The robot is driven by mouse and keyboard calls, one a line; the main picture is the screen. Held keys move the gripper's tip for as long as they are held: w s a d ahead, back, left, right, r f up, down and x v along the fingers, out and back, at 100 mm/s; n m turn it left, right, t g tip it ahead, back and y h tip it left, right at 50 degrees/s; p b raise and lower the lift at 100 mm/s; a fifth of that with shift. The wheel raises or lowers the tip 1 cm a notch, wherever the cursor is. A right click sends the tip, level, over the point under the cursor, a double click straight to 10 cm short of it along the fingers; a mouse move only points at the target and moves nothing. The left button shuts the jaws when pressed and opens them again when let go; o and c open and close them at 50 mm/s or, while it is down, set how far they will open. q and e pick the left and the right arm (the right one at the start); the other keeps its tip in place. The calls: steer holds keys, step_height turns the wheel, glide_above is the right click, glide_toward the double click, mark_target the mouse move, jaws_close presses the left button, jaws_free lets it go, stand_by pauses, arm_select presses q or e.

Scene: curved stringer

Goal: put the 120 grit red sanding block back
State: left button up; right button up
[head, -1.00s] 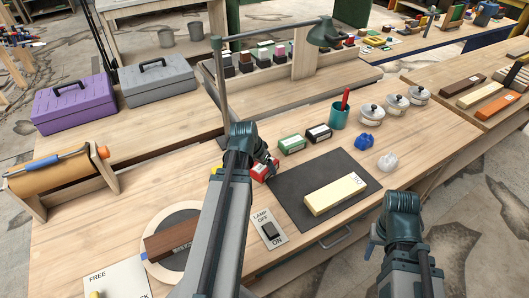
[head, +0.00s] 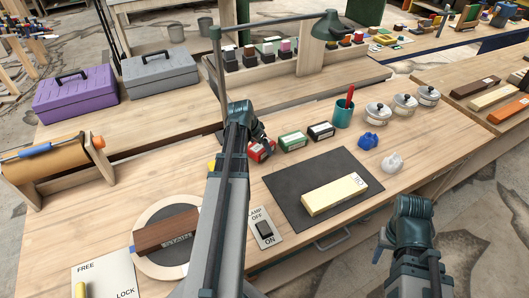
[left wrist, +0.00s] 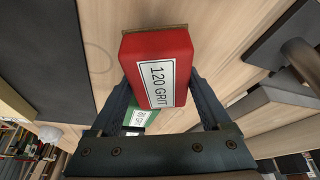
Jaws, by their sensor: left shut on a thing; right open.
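The red sanding block (head: 262,150) shows just beyond my left gripper (head: 262,138) in the head view, partly hidden by it. In the left wrist view the block (left wrist: 158,55) is between the two fingers of my left gripper (left wrist: 160,100), with its "120 GRIT" label facing the camera. The left gripper is shut on it. Whether the block touches the bench I cannot tell. A green block (head: 293,141) and a black block (head: 321,131) sit in a row to its right. My right gripper (head: 385,243) is open and empty at the bench's front edge.
A dark mat (head: 285,183) with a pale stone (head: 335,194) lies right of my left arm. A lamp switch plate (head: 262,229) is near. A teal cup (head: 343,113) and lidded pots (head: 378,112) stand behind. A raised shelf (head: 290,80) holds several blocks.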

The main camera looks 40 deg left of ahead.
arm_select(q)
steer(key=shift+f+b, duration=0.4)
steer(key=shift+f, duration=0.45)
steer(key=shift+r, duration=0.1)
arm_select(e)
steer(key=shift+w+d+f, duration=0.15)
steer(key=shift+d+f, duration=0.05)
steer(key=shift+f, duration=0.2)
steer(key=shift+w+d+f, duration=0.15)
steer(key=shift+d+f, duration=0.05)
steer(key=shift+f, duration=0.2)
arm_select(q)
steer(key=shift+f, duration=0.25)
steer(key=o, duration=1)
steer(key=shift+r, duration=0.1)
arm_select(e)
steer(key=shift+f, duration=0.15)
